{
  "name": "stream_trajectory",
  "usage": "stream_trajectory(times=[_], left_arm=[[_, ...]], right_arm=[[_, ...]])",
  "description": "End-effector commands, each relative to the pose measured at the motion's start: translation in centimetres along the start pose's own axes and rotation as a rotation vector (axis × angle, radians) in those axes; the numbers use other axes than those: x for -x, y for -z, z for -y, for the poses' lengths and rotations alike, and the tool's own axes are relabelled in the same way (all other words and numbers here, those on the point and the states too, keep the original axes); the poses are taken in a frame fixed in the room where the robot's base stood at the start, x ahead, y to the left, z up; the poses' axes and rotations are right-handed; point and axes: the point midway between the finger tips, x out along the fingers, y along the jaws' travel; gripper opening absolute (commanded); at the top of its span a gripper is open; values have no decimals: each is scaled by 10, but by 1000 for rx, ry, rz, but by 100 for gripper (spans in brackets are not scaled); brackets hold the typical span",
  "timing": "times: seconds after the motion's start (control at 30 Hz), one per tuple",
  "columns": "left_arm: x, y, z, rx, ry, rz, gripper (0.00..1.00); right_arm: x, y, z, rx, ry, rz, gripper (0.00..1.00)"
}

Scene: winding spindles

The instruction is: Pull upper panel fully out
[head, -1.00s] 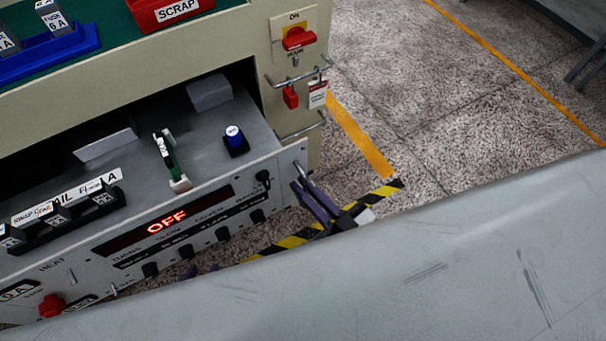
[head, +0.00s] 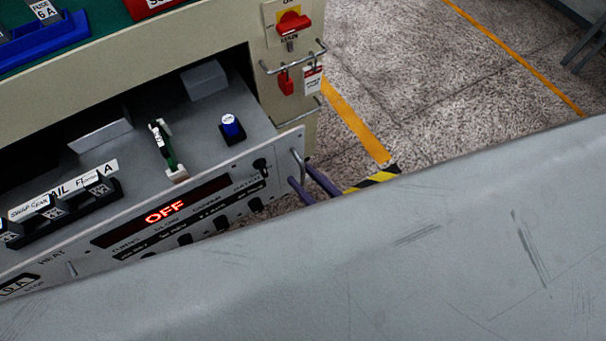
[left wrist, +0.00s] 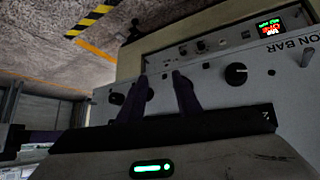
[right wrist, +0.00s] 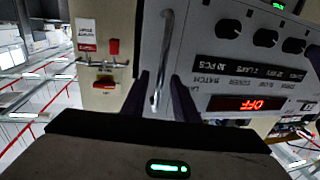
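The upper panel (head: 215,175) is the grey front of a drawer, which stands out from the beige cabinet with its top open to view. It carries a red OFF display (head: 166,212) and a metal handle (head: 298,167) at its right end. My right gripper (head: 316,184) is at this handle. In the right wrist view its dark fingers (right wrist: 163,88) stand apart on either side of the handle bar (right wrist: 163,55); firm contact does not show. My left gripper (left wrist: 160,88) is open in the left wrist view, its fingers in front of a grey panel face with black knobs. The head view does not show it.
A red rotary switch (head: 291,22) and a hasp with a red padlock (head: 286,84) are on the cabinet to the right of the drawer. A large grey surface (head: 400,250) hides the lower head view. Open floor (head: 430,90) lies to the right.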

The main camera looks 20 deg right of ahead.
Motion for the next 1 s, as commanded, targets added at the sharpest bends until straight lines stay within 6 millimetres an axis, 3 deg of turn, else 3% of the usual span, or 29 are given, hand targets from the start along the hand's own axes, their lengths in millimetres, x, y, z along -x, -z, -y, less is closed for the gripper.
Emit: stream_trajectory(times=[0.2,0.43,0.6,1.0], left_arm=[[1,1,0,0,0,-1,31],[0,1,0,1,0,-3,31],[0,1,0,1,0,-3,31],[0,1,-1,2,0,-3,31]], right_arm=[[46,-1,0,0,1,5,27],[81,-1,0,0,1,2,27],[89,0,0,1,1,0,27],[89,0,0,1,1,0,27]])
